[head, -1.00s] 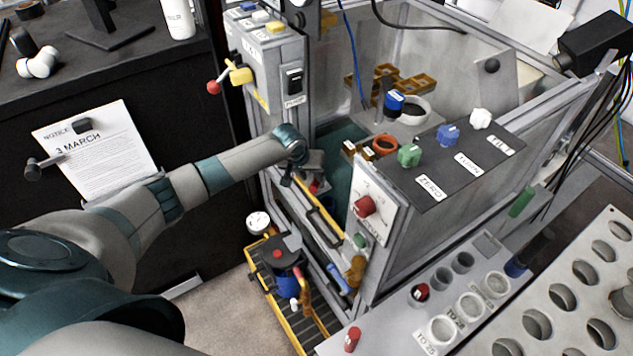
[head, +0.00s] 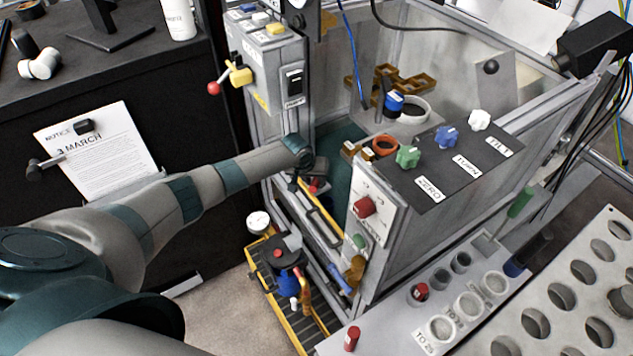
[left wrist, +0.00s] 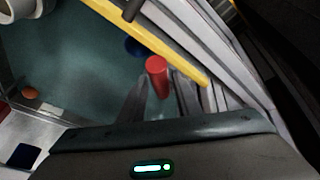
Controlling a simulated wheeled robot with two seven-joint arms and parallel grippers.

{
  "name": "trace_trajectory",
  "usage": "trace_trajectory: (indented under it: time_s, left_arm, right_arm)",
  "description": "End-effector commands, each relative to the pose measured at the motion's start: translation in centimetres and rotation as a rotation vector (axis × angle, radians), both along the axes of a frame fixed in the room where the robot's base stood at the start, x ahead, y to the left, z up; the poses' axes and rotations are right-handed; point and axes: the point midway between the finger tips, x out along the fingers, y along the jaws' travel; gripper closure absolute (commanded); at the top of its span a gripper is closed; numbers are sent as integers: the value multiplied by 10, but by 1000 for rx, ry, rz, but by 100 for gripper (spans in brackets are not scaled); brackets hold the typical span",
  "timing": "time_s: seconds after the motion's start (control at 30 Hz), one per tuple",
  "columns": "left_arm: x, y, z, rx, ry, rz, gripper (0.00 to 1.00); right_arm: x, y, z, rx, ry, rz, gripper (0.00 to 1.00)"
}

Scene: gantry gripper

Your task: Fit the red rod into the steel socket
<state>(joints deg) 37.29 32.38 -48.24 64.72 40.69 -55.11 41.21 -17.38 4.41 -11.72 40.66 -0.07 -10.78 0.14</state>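My left gripper (head: 316,183) is inside the gantry's open front, low behind a yellow-edged rail; it shows small and partly hidden in the head view. In the left wrist view a red rod (left wrist: 157,76) stands between the two dark fingertips of the left gripper (left wrist: 160,88), over a teal floor. Whether the fingers touch the rod cannot be told. A small red spot by the gripper shows in the head view. A grey ring-shaped cup (head: 412,109) stands inside the gantry; whether it is the steel socket is unclear. My right gripper is out of view.
A yellow bar (left wrist: 155,42) runs close past the rod. The control panel (head: 440,170) with coloured knobs stands right of the gripper. A post with a lever box (head: 268,50) rises behind my wrist. A yellow-framed grating (head: 318,325) lies below.

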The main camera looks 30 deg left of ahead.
Motion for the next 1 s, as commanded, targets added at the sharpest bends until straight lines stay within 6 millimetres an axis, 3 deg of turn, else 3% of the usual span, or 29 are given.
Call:
trace_trajectory:
  time_s: [0.1, 0.23, 0.27, 0.7, 1.0]
  left_arm:
    - [0, 0, 0, 0, 0, 0, 69]
    - [0, 0, 0, 0, 0, 0, 98]
    - [0, 0, 0, 0, 0, 0, 100]
    - [0, 0, 5, 0, -1, 0, 100]
    - [1, 1, 41, 0, -5, -1, 100]
  right_arm:
    - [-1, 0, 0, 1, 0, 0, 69]
    - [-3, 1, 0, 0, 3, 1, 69]
    - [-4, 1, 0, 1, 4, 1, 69]
    - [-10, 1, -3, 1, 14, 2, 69]
    - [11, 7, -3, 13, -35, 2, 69]
